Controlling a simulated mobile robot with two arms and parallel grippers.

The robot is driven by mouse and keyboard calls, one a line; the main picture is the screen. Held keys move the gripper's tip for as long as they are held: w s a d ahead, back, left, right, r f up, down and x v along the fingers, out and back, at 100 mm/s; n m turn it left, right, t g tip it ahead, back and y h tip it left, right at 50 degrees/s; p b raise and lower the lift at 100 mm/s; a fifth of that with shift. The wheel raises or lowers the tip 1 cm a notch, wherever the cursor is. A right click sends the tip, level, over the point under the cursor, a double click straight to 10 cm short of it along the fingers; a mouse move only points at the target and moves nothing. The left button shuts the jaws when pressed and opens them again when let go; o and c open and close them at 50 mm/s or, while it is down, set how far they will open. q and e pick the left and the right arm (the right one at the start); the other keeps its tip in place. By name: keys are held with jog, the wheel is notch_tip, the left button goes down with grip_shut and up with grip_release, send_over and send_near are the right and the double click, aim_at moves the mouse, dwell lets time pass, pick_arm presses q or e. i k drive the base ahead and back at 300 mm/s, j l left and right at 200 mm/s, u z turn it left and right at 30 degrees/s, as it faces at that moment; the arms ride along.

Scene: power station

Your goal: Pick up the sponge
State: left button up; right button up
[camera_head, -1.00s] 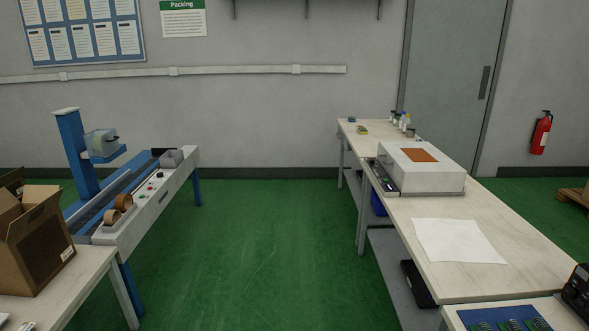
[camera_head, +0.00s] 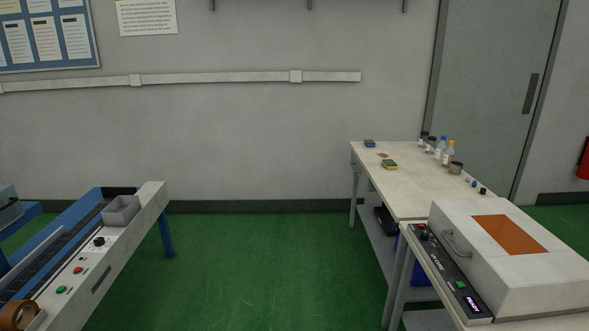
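A small yellow block with a dark green top, which looks like a sponge (camera_head: 389,166), lies flat near the left edge of the far part of the right-hand workbench (camera_head: 408,190). A similar small blue and green block (camera_head: 369,143) lies behind it, near the bench's far left corner; I cannot tell exactly what it is. Neither of my grippers is in view.
Several small bottles (camera_head: 447,152) and jars stand on the bench's right side. A white machine with an orange window (camera_head: 508,235) stands on the nearer bench. A blue conveyor (camera_head: 110,235) is at the left. Green floor (camera_head: 270,265) between them is free.

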aim_at(388, 164)
jog(key=i+z, duration=0.1)
jog(key=i, duration=0.65)
jog(key=i+j+z, duration=0.1)
jog(key=i, duration=0.65)
jog(key=i+j+z, duration=0.1)
jog(key=i+j, duration=0.15)
jog(key=i, duration=0.5)
jog(key=i+j+z, duration=0.25)
jog(key=i+z, duration=0.15)
jog(key=i, duration=0.15)
jog(key=i+j+z, duration=0.4)
jog(key=i+l, duration=0.05)
jog(key=i, duration=0.05)
